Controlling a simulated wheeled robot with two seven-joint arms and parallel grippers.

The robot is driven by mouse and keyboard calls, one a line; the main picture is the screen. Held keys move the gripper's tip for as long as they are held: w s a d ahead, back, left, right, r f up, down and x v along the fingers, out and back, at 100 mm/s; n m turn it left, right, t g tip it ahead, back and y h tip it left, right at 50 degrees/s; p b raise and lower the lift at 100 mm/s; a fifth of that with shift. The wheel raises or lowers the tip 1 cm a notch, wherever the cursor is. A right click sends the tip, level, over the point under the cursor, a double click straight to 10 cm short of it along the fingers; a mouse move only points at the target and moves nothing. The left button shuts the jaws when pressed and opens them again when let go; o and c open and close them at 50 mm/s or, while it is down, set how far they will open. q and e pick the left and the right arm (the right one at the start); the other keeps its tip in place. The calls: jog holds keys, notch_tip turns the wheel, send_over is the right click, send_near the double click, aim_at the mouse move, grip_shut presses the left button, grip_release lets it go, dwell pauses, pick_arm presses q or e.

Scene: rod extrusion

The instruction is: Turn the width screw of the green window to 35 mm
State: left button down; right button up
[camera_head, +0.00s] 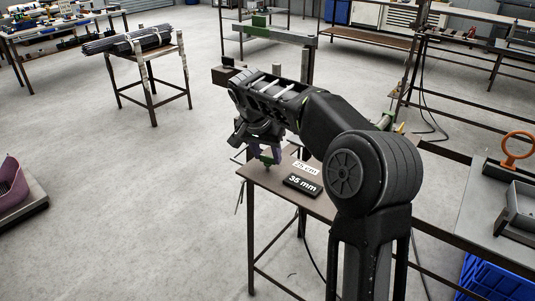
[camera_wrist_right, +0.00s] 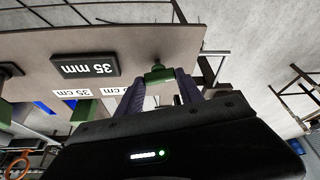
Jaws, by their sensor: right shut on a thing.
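My right gripper (camera_head: 265,153) is over the left corner of the brown table, its purple fingers around a small green piece (camera_head: 267,161). In the right wrist view, my right gripper (camera_wrist_right: 160,88) is shut on this green piece (camera_wrist_right: 158,74), with a dark round end just beyond it at the table edge. The piece looks like the width screw's handle; the window opening itself is hidden. My left gripper is not in view.
A rack with dark rods (camera_head: 140,40) stands back left. A blue crate (camera_head: 490,280) and an orange ring (camera_head: 517,148) are at right.

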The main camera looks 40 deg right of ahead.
aim_at(267, 156)
jog(key=shift+w+m+g, duration=0.1)
jog(key=shift+m+g, duration=0.4)
jog(key=shift+m, duration=0.9)
jog(key=o, duration=1.4)
jog(key=shift+a+r, duration=0.1)
jog(key=v, duration=0.4)
jog(key=shift+a+r, duration=0.1)
jog(key=shift+r, duration=0.05)
jog(key=p+v, duration=0.2)
jog(key=v, duration=0.1)
jog(key=shift+a+r, duration=0.1)
jog(key=shift+r, duration=0.05)
